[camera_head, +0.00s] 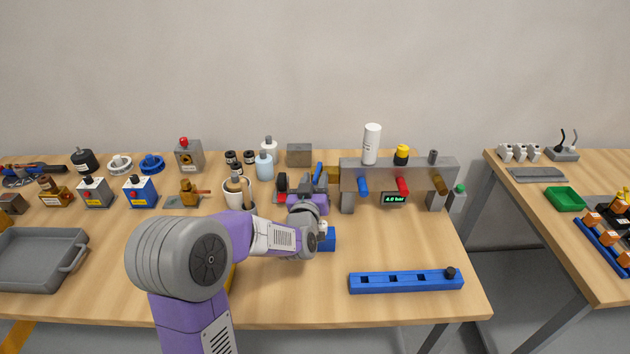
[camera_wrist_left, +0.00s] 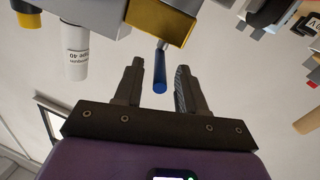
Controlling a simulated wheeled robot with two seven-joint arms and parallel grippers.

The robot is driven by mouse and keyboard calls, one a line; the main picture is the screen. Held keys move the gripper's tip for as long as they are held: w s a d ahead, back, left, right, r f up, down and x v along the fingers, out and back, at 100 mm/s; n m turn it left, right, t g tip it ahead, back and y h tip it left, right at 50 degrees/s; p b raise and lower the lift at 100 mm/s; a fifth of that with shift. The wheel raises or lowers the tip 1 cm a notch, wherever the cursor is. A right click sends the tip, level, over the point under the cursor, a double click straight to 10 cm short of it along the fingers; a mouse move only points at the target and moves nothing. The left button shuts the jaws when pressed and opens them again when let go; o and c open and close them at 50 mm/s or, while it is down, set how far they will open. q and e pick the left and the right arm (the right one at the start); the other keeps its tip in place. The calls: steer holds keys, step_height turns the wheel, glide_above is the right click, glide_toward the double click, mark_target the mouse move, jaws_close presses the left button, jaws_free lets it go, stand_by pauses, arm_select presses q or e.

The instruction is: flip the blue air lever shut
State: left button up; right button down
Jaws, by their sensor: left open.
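A blue lever (camera_head: 319,172) sticks up beside a brass-coloured block (camera_head: 333,174) at the left end of the grey manifold (camera_head: 400,174). In the left wrist view the blue lever (camera_wrist_left: 160,72) extends from the brass-coloured block (camera_wrist_left: 160,22) into the gap between my fingers. My left gripper (camera_head: 308,184) is open, with one finger on each side of the lever. In the left wrist view, gaps show between the lever and both fingers of the gripper (camera_wrist_left: 159,72). The wrist partly hides the lever's surroundings in the head view. My right gripper is not in view.
The manifold carries blue (camera_head: 363,187), red (camera_head: 403,187) and brass-coloured handles, and a display (camera_head: 394,198) reads 4.0 bar. Bottles (camera_head: 264,164) and a cup stand left of my gripper. A blue slotted rail (camera_head: 406,282) lies in front.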

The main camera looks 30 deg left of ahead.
arm_select(q)
steer(key=shift+w, duration=0.1)
jaws_close()
stand_by(0.4)
